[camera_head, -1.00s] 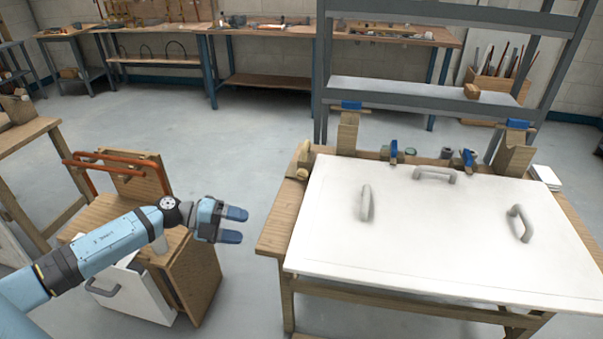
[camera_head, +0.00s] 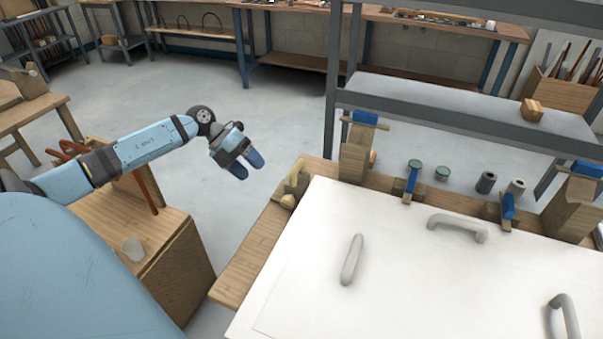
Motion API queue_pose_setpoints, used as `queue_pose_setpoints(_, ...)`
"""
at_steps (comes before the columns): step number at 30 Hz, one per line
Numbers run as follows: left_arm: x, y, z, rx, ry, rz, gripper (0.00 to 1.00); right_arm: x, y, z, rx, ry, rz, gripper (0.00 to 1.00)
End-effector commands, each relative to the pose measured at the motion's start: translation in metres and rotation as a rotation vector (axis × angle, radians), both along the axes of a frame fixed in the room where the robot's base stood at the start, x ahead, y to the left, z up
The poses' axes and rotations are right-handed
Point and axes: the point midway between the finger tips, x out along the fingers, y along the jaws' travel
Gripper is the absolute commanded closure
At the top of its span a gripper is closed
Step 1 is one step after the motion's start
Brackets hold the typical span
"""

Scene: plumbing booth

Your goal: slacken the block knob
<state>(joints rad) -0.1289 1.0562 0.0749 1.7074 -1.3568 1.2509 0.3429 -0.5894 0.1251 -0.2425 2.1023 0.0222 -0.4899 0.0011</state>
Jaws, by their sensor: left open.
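A small wooden block (camera_head: 298,180) stands at the back left corner of the workbench, beside the white panel. A pale rounded knob (camera_head: 288,201) sits at its lower front. My left gripper (camera_head: 248,165) is open and empty, with its blue fingers pointing down and right. In the picture it is left of the block and apart from it. My right gripper is out of view.
The white panel (camera_head: 330,235) with grey curved handles covers most of the bench. Blue-topped wooden posts (camera_head: 355,150) and small clamps (camera_head: 411,182) line its back edge. A wooden cabinet (camera_head: 150,235) with a cup (camera_head: 133,249) stands at left.

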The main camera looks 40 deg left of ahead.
Motion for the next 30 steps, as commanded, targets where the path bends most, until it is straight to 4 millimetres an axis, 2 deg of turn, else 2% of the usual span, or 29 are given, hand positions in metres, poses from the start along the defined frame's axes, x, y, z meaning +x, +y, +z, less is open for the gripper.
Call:
queue_pose_setpoints(5, 0.004, -0.010, -0.011, -0.003, 0.000, 0.001, 0.36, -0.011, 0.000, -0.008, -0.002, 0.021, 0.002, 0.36)
queue_pose_setpoints(9, 0.011, -0.029, -0.031, -0.006, 0.000, -0.001, 0.36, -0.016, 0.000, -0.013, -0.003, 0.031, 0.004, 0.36)
queue_pose_setpoints(21, 0.032, -0.079, -0.085, -0.004, -0.001, 0.001, 0.36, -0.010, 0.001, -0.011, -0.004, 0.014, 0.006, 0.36)
queue_pose_setpoints(30, 0.036, -0.091, -0.097, -0.001, 0.000, 0.000, 0.36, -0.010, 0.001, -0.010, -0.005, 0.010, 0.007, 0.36)
